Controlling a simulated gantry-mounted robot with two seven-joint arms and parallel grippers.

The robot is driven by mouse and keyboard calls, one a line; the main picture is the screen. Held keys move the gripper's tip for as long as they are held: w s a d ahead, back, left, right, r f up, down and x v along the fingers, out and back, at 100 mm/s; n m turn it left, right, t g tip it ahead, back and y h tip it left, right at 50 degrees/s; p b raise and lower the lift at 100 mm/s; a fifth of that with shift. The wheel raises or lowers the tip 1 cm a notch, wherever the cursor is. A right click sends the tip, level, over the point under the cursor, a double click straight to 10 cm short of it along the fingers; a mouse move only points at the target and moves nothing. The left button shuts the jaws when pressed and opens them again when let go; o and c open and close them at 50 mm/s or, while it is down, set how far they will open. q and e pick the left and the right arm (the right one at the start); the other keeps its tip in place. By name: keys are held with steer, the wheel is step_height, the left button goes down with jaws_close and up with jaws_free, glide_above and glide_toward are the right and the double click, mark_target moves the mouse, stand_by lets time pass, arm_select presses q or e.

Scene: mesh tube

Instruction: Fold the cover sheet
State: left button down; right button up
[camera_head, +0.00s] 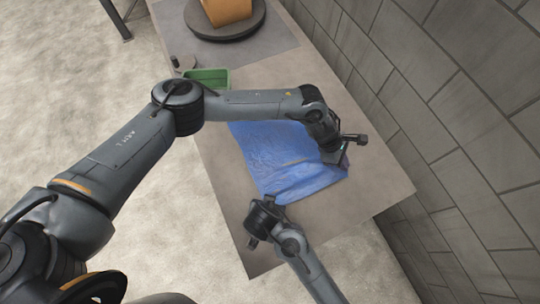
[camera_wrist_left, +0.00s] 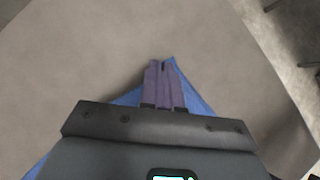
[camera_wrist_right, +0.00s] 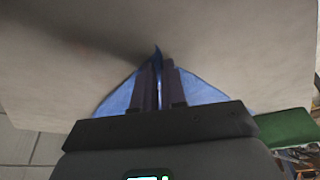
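The blue cover sheet (camera_head: 272,157) lies on the table, roughly four-sided, with wrinkles along its near edge. My left gripper (camera_head: 342,161) is at the sheet's right side in the head view. In the left wrist view its fingers (camera_wrist_left: 163,72) are close together on a corner of the sheet (camera_wrist_left: 196,103). My right gripper (camera_head: 272,203) is at the sheet's near left corner. In the right wrist view its fingers (camera_wrist_right: 159,70) are close together with a blue tip of the sheet (camera_wrist_right: 121,96) showing between them. My left arm hides part of the sheet's far edge.
A green tray (camera_head: 208,77) stands on the table beyond the sheet. Farther back, an orange-brown object (camera_head: 228,10) sits on a dark round stand (camera_head: 240,32). A grey block wall (camera_head: 455,120) runs along the right. The table (camera_head: 385,185) is bare right of the sheet.

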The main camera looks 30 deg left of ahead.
steer(key=shift+s+f, duration=0.1)
steer(key=shift+f, duration=0.1)
jaws_close()
steer(key=shift+r, duration=2.65)
arm_select(q)
steer(key=shift+r, duration=0.1)
arm_select(e)
steer(key=shift+r, duration=0.1)
